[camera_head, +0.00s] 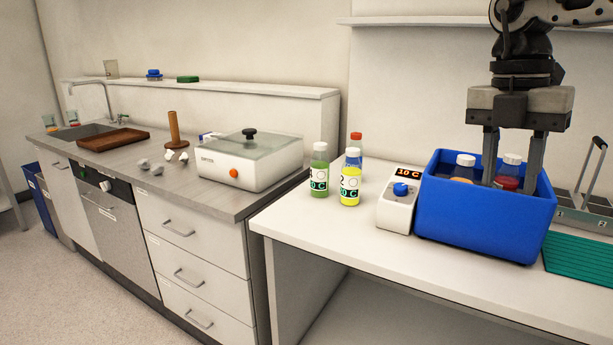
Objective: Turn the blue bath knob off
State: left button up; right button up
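The blue knob (401,190) sits on top of a small white control box (395,212). The box's display reads 10 C. The box stands directly left of the blue bath (482,222), an open tub on the white bench. I cannot tell whether the fingers touch a bottle. It is well right of the knob. My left gripper is not in view.
Left of the control box stand a green bottle (319,170), a yellow bottle (350,180) and a red-capped bottle (356,140). A metal carrier (585,212) and a green mat (580,262) lie right of the bath. The bench front before the box is clear.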

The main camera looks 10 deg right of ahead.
aim_at(400, 189)
jog(key=u, duration=2.6)
jog(key=k, duration=2.5)
jog(key=z, duration=1.15)
jog(key=i, duration=1.65)
jog(key=u, duration=0.05)
